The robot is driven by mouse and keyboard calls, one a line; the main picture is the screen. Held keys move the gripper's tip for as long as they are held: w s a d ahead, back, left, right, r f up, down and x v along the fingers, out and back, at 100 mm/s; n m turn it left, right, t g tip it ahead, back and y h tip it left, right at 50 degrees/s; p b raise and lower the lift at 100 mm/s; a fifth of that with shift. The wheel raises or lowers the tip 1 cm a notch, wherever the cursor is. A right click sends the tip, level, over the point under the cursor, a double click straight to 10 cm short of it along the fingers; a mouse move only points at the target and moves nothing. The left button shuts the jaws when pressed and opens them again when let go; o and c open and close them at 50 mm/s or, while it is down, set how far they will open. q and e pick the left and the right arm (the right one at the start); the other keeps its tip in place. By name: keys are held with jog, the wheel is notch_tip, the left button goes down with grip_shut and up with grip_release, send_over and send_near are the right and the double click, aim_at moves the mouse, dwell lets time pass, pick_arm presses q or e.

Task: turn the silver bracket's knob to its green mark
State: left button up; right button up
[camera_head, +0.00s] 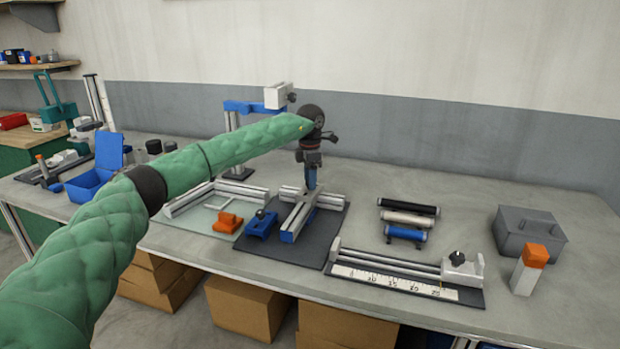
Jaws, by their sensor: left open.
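A silver bracket block (464,270) with a black knob (457,257) on top sits at the right end of the ruler rail. Another pale block (278,96) with a dark side knob (291,97) is on the blue-armed stand behind my left arm. I cannot tell for sure which one is the task's bracket, and no green mark is readable on either. My left gripper (311,182) is open and points down above the silver crossed rails (300,213), well left of the ruler-rail block. Touching or apart from the rails cannot be told. My right gripper is out of view.
A blue clamp (261,224) and an orange piece (228,222) lie near the rails. Dark, white and blue rollers (407,218), a grey lidded box (529,235) and an orange-topped post (530,268) stand right. Bare table lies between the rails and the rollers.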

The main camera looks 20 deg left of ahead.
pick_arm(q)
jog(key=shift+r, duration=0.5)
notch_tip(320, 180, up, 6)
jog(key=shift+f+b, duration=0.1)
jog(key=shift+b, duration=0.5)
jog(key=shift+r, duration=0.5)
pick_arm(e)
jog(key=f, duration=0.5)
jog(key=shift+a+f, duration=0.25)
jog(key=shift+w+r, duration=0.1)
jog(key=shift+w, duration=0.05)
